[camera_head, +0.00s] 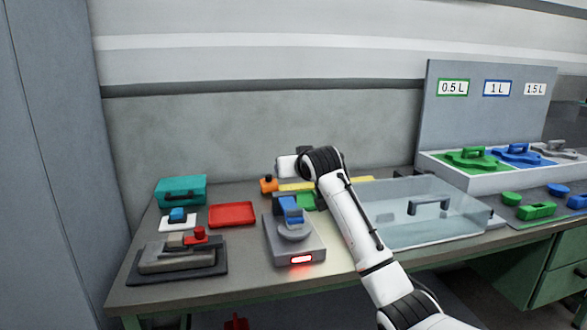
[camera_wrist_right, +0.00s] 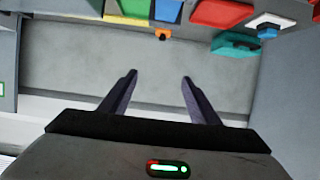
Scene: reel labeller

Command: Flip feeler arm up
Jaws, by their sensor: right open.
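The reel labeller appears to be the grey machine (camera_head: 294,243) in the middle of the bench, with a grey round part, a blue part (camera_head: 291,209) on top and a lit red display (camera_head: 301,259) at its front. I cannot make out the feeler arm or its position. My right arm reaches over the bench just right of the machine, its wrist above and behind it. In the right wrist view my right gripper (camera_wrist_right: 158,78) is open and empty, facing the grey wall. My left gripper is not in view.
A red tray (camera_head: 232,214), a teal box (camera_head: 180,190) and a grey device with a red knob (camera_head: 183,256) stand left. An orange piece (camera_head: 268,184) sits behind the machine. A clear cover (camera_head: 425,216) stands right of my arm, near green and blue parts.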

